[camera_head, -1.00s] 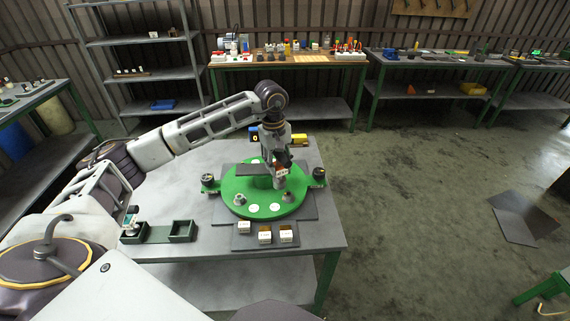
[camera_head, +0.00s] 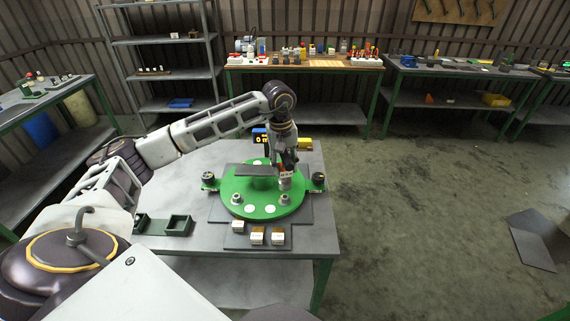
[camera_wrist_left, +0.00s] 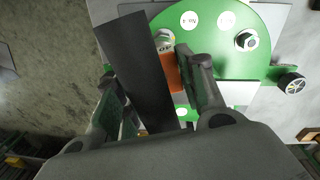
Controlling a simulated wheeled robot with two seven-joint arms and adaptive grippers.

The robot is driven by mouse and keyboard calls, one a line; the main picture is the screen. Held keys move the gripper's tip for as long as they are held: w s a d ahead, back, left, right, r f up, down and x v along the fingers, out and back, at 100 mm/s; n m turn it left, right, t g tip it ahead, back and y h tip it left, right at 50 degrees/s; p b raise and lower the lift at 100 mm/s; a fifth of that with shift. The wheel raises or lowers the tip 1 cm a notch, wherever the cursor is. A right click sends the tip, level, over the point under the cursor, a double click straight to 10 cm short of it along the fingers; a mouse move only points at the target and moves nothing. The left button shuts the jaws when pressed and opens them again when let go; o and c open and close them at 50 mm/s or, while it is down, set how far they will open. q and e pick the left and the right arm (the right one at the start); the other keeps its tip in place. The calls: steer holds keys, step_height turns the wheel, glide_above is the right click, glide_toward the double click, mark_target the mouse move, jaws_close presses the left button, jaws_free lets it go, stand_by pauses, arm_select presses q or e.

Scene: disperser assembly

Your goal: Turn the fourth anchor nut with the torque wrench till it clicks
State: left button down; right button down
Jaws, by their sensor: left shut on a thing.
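My left gripper (camera_head: 286,166) is above the right part of the round green plate (camera_head: 262,209). In the left wrist view its fingers (camera_wrist_left: 158,100) are closed around the torque wrench, with a dark flat bar (camera_wrist_left: 138,62) and an orange part (camera_wrist_left: 170,72) showing between them. In the head view the lower end of the wrench (camera_head: 285,183) points down at the plate; its contact with a nut cannot be made out. Two anchor nuts show at the plate's front, a left one (camera_head: 237,199) and a right one (camera_head: 285,199). One hex nut (camera_wrist_left: 246,40) is clear in the left wrist view. My right gripper is out of view.
Small white-topped blocks (camera_head: 257,237) stand in front of the plate. A dark green tray (camera_head: 179,226) lies to the left. A blue display box (camera_head: 260,138) and a yellow item (camera_head: 304,145) are behind. Round knobs (camera_head: 318,178) flank the plate.

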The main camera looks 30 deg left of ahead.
arm_select(q)
steer(key=shift+n, duration=0.3)
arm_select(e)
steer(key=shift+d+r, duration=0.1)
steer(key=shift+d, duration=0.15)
